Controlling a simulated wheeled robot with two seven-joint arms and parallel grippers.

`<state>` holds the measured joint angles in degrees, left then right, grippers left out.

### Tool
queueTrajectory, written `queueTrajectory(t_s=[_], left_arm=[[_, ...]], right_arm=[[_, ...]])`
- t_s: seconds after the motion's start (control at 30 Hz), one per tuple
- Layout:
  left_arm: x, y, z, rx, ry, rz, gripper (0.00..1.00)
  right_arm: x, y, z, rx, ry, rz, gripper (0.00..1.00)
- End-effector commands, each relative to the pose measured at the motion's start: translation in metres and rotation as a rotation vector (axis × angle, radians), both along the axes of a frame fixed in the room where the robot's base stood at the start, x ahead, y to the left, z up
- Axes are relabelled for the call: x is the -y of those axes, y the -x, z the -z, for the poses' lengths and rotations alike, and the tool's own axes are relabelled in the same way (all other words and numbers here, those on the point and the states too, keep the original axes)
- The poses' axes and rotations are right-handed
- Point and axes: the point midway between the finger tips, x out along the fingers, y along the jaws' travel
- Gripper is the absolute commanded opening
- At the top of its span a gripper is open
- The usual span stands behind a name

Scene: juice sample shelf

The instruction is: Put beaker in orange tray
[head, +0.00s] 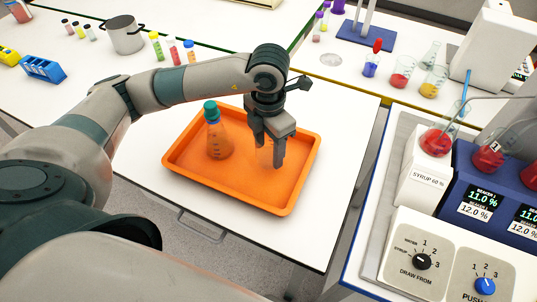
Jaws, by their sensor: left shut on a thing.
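The orange tray (188,178) lies on the white table in the middle of the head view. My left gripper (279,160) points down over the right half of the tray and is shut on a clear beaker (265,152). The beaker is faint against the orange, partly hidden by the fingers. It is over or in the tray; I cannot tell whether its base touches the tray floor. A conical flask (217,143) with a teal stopper stands upright in the tray, left of the beaker. My right gripper is not in view.
A dispenser panel with knobs (440,262) and beakers of red liquid (437,140) stands at the right. A steel pot (124,36), small vials and a blue rack (42,69) stand on the back bench. White table surface around the tray is clear.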

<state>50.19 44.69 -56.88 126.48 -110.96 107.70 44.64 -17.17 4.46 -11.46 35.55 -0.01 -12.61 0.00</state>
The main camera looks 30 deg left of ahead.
Motion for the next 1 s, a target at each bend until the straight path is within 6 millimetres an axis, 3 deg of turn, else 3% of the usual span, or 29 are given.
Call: queueTrajectory(t_s=[0.3, 0.77, 0.8, 0.87, 1.0], left_arm=[[0.0, 0.001, 0.032, -0.002, -0.001, -0.002, 0.29], [0.0, 0.0, 0.039, 0.001, 0.0, -0.001, 0.29], [0.0, 0.0, 0.038, 0.0, 0.0, -0.001, 0.57], [0.0, 0.0, 0.038, 0.0, 0.0, -0.001, 0.71], [0.0, 0.0, 0.038, 0.0, 0.0, -0.001, 0.71]], right_arm=[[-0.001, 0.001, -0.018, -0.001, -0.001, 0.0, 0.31], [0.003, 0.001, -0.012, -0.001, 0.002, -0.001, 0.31], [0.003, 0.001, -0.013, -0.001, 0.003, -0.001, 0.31], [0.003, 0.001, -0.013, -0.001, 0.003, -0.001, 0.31], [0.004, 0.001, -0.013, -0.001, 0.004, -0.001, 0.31]])
